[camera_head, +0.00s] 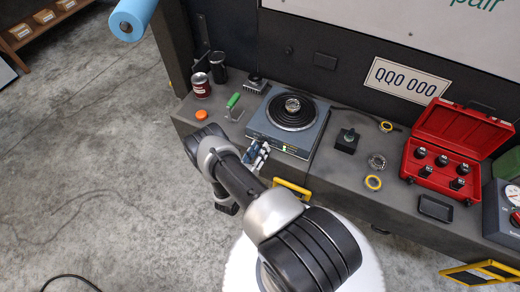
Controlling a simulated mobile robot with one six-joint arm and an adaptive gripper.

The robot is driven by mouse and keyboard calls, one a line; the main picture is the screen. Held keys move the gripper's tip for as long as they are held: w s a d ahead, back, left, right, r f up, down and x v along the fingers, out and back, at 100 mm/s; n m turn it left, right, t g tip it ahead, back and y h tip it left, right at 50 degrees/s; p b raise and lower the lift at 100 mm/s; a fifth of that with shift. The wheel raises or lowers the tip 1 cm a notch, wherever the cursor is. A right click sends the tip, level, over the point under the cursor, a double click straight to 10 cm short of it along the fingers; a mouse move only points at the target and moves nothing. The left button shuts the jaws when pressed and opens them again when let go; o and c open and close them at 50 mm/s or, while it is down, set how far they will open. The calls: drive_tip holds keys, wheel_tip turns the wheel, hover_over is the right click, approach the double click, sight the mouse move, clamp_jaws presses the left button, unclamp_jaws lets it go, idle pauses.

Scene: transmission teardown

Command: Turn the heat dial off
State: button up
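The hot plate (312,133) is a blue-grey box on the workbench with a black coil burner on top. A small green light (284,149) shows on its front face. I cannot make out the heat dial; my gripper covers the left part of the front face. A small metal ring-like part (293,104) sits on the middle of the burner. My gripper (262,146) is at the front left of the hot plate, pointing toward it. Its fingers are small here, and I cannot tell whether they are open or touching anything.
Left of the hot plate stand a red can (201,86), a black cup (218,68), an orange cap (201,115) and a green-handled tool (233,101). Right are a black block (346,141), yellow rings (373,183), a black tray (435,208) and an open red case (440,157) of sockets.

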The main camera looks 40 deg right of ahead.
drive_tip(key=shift+w+d, duration=0.2)
drive_tip(key=shift+d, duration=0.25)
drive_tip(key=c, duration=0.8)
